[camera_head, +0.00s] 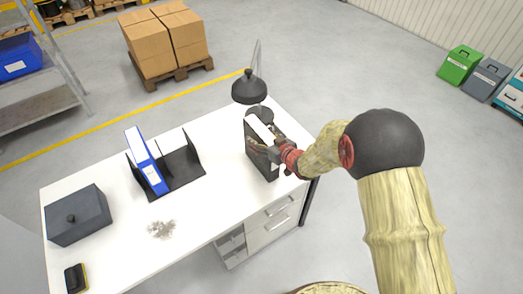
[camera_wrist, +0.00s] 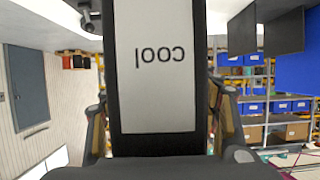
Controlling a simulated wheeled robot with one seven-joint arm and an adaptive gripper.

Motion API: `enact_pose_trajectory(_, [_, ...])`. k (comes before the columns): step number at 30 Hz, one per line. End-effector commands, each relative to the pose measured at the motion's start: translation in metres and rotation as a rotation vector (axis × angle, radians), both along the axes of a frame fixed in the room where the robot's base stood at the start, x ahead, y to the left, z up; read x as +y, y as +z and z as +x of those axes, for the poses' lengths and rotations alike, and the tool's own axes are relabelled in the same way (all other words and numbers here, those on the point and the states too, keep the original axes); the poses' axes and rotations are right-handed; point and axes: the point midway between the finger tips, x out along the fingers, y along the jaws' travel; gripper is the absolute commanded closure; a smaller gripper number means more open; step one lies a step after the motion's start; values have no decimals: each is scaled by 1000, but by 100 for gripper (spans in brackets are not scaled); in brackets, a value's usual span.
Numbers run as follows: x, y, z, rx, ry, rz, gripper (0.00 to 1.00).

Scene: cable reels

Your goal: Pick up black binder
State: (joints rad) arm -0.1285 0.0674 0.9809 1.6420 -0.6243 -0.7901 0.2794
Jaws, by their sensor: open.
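The black binder (camera_head: 257,161) stands upright on the right part of the white table (camera_head: 215,205). In the wrist view the binder (camera_wrist: 155,143) fills the middle, its pale spine label with upside-down lettering facing the camera. My gripper (camera_head: 273,150) is at the binder's right side in the head view. In the wrist view my gripper (camera_wrist: 160,112) is open, with one finger on each side of the binder's spine. I cannot tell whether the fingers touch it.
A black desk lamp (camera_head: 248,90) stands close behind the binder. A blue binder (camera_head: 146,160) leans in a black rack (camera_head: 184,168) to the left. A dark grey box (camera_head: 77,216) and a stapler-like black item (camera_head: 75,278) lie further left. Clear clips (camera_head: 161,229) lie near the front.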

Motion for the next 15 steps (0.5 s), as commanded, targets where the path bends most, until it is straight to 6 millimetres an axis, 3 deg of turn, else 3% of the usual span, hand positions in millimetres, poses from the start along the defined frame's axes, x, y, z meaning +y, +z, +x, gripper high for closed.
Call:
enact_pose_trajectory(4, [0, 0, 0, 0, 0, 0, 40])
enact_pose_trajectory(15, [0, 0, 0, 1, 0, -1, 61])
